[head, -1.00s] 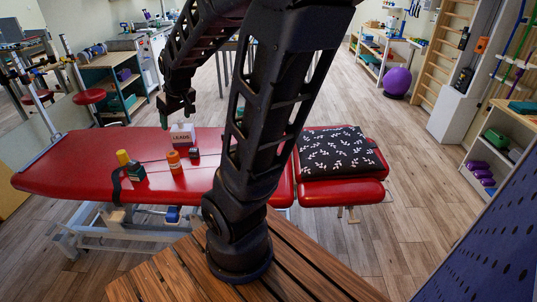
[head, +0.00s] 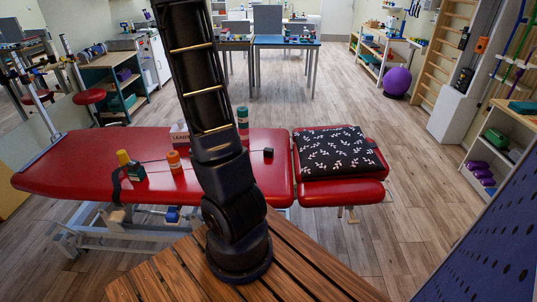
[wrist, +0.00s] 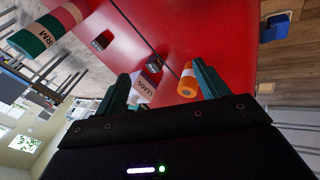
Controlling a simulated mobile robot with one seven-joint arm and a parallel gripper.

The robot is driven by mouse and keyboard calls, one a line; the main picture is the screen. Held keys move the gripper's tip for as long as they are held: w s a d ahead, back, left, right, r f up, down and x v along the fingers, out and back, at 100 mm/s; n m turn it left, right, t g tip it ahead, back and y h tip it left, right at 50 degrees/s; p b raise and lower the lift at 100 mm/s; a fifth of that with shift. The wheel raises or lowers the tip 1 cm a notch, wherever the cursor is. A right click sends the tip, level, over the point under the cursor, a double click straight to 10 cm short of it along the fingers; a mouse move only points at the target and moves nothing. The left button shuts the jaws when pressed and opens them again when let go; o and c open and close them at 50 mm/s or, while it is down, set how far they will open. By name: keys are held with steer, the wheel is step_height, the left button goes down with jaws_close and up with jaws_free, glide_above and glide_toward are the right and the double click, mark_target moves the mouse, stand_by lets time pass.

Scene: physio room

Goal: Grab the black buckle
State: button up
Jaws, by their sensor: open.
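A thin black strap (head: 117,187) hangs over the near left edge of the red treatment table (head: 75,160) and runs across its top behind my arm. I cannot pick out a buckle on it for certain. A small black block-like thing (head: 268,152) lies right of my arm; I cannot tell whether it is the buckle. A small dark thing (wrist: 102,41) lies on the red top in the wrist view. My gripper (wrist: 165,86) is open and empty, above the table. In the head view it is out of frame.
The far left top is clear.

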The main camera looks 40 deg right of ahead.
steer(key=d+f+n+h, duration=0.2)
steer(key=d+f, duration=0.4)
steer(key=f, duration=0.1)
steer(key=n+h, duration=0.4)
steer(key=n, duration=0.4)
glide_toward(268, 153)
steer(key=w+a, duration=0.1)
steer(key=a, duration=0.1)
steer(key=w+a+f, duration=0.1)
steer(key=a, duration=0.1)
steer(key=w+a+f, duration=0.1)
steer(key=a, duration=0.1)
steer(key=shift+w+a+f, duration=0.2)
steer(key=shift+w+a, duration=0.05)
steer(key=shift+a, duration=0.05)
steer(key=s+d+n, duration=0.1)
steer(key=s+d+n+t+h, duration=0.1)
steer(key=d+n, duration=0.1)
steer(key=s+d+f+n+h, duration=0.1)
steer(key=n, duration=0.1)
steer(key=shift+d, duration=0.4)
steer(key=n, duration=0.1)
steer(key=d+n+t, duration=0.1)
steer(key=n, duration=0.1)
steer(key=shift+s+d+r+h, duration=0.1)
steer(key=shift+s+d+h, duration=0.2)
steer(key=shift+s, duration=0.1)
steer(key=shift+x, duration=5.4)
steer(key=shift+r, duration=0.15)
steer(key=c, duration=1.1)
